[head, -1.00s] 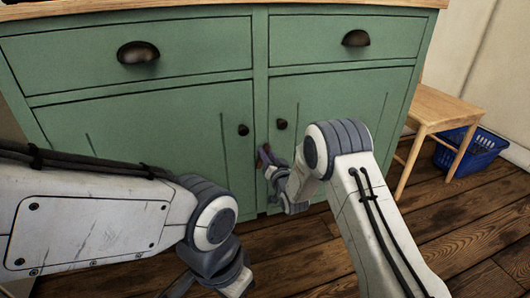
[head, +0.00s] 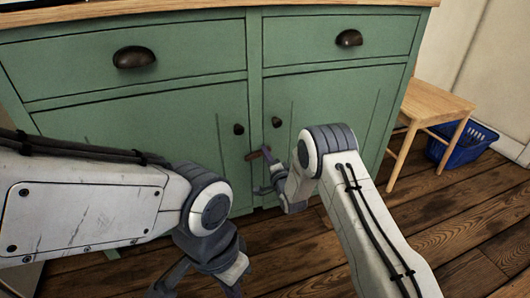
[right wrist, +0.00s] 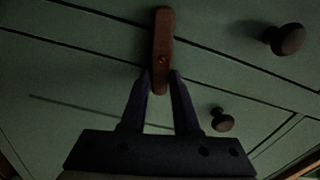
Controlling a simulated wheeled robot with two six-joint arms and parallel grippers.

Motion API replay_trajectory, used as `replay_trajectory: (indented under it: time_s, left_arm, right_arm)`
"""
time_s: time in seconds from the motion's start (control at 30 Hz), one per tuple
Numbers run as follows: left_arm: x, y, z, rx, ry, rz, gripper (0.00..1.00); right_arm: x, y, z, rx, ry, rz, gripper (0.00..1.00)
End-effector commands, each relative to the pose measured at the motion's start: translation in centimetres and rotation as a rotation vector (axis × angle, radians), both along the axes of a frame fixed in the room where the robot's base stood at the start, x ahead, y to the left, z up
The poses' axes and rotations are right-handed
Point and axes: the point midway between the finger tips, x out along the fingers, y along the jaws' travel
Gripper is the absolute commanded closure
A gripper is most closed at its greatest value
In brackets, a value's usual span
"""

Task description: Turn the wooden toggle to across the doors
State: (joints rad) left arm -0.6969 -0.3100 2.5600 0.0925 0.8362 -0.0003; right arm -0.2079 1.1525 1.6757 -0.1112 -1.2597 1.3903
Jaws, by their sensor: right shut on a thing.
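The brown wooden toggle (head: 257,154) sits on the green cabinet's centre post, below the two door knobs. In the head view it lies at a slant, nearly level, its right end a little higher. In the right wrist view the toggle (right wrist: 163,35) shows its pivot screw, and my right gripper (right wrist: 161,79) is shut on its near end. In the head view my right gripper (head: 265,170) is at the toggle's right end, partly hidden by my wrist. My left gripper (head: 200,285) is low in front of the left door, open and empty, partly cut off by the frame's edge.
Dark round knobs (head: 238,129) and (head: 277,122) stick out above the toggle, one on each door. Two drawers with cup handles (head: 134,57) are above. A wooden stool (head: 440,101) and a blue basket (head: 463,143) stand at the right. The plank floor (head: 440,225) is clear in front.

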Motion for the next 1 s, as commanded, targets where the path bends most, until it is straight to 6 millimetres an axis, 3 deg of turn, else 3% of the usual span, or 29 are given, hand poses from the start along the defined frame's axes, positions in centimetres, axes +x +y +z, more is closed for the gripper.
replay_trajectory:
  time_s: [0.4,1.0]
  left_arm:
    - [0.00,0.00,0.89,0.000,0.000,0.000,1.00]
    - [0.00,0.00,0.98,0.000,0.000,0.000,1.00]
  right_arm:
    - [-0.12,0.03,-0.68,0.213,0.074,0.003,1.00]
    - [-0.11,0.05,-0.86,0.256,0.088,0.003,1.00]
